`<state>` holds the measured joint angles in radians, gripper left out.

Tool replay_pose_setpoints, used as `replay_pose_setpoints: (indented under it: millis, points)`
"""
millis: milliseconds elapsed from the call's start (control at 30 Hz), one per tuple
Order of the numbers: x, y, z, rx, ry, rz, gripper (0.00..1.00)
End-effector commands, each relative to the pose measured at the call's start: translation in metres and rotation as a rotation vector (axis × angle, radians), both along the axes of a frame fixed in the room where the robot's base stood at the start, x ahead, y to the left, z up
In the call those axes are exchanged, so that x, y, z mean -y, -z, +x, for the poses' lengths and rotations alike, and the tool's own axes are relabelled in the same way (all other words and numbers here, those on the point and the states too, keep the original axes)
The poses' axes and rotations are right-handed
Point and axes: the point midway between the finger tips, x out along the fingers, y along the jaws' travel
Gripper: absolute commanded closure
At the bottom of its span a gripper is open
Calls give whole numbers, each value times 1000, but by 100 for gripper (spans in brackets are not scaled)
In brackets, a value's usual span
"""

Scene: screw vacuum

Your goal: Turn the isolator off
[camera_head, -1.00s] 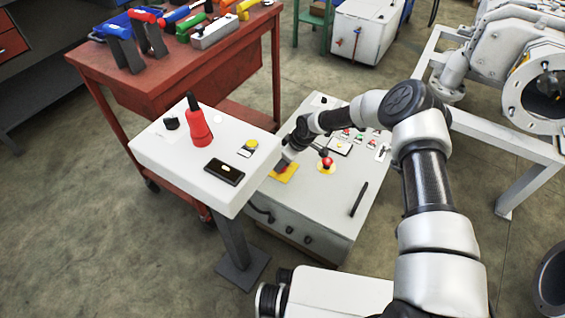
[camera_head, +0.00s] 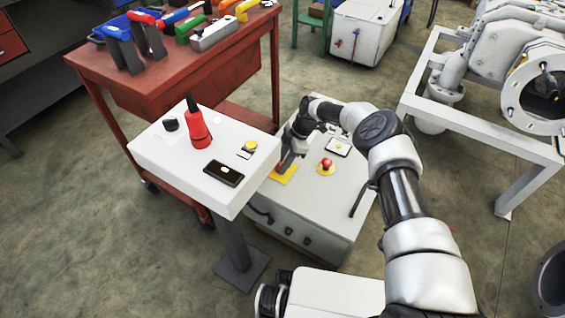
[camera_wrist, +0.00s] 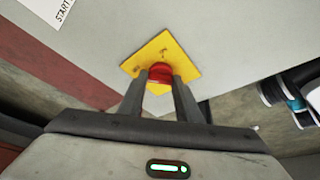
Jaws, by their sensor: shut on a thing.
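The isolator is a red knob (camera_wrist: 160,72) on a yellow square plate (camera_wrist: 178,55), set in the light grey top of a control box. In the wrist view my gripper (camera_wrist: 160,85) has its two dark fingers one on each side of the red knob, shut on it. In the head view the yellow plate (camera_head: 285,174) is at the left part of the box top (camera_head: 310,195). There my gripper (camera_head: 284,168) reaches down onto it and hides most of the knob.
A red mushroom button (camera_head: 326,163) on a yellow disc stands to the right on the same box. A white pedestal panel (camera_head: 180,160) with a red handheld tool (camera_head: 198,130) stands close at the left. A red tool cart (camera_head: 190,75) is behind it.

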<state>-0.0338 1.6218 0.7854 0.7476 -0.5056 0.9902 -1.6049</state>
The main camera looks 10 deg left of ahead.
Motion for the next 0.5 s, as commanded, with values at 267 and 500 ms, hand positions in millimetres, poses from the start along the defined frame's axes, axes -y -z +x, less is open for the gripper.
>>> replay_pose_setpoints:
  millis: [267, 500]
  points:
    - [1, 1, 1, 1, -49, -3, 91]
    - [1, 1, 1, 2, -54, -3, 91]
